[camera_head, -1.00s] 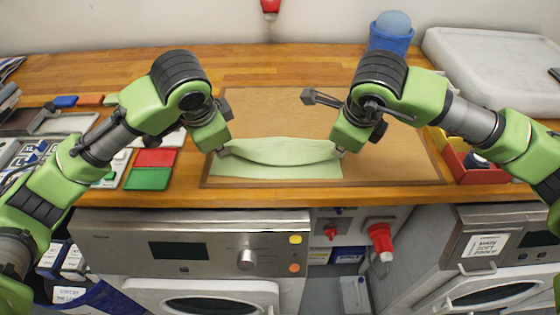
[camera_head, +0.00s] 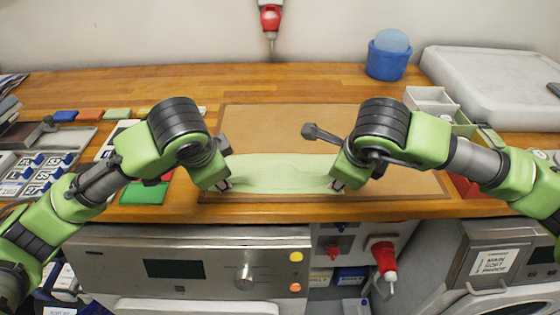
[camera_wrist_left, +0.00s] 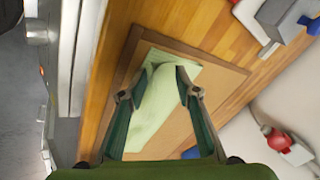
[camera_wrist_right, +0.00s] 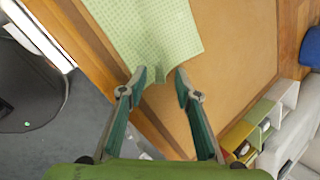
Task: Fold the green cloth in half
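The pale green cloth (camera_head: 280,172) lies as a wide strip near the front of the brown mat (camera_head: 270,125). Its checked weave shows in the right wrist view (camera_wrist_right: 145,30), and a raised ridge shows in the left wrist view (camera_wrist_left: 155,95). My left gripper (camera_head: 223,186) is low at the cloth's left near end, fingers apart (camera_wrist_left: 153,84). My right gripper (camera_head: 337,186) is low at the right near end, fingers apart, with the cloth's edge at the tips (camera_wrist_right: 161,75). Finger contact with the cloth is unclear.
A green card (camera_head: 144,193) and other coloured pieces lie left of the mat. A blue tub (camera_head: 388,60) and a pale slab (camera_head: 490,85) stand at the back right. Open bins (camera_head: 432,100) sit right of the mat. The mat's back half is clear.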

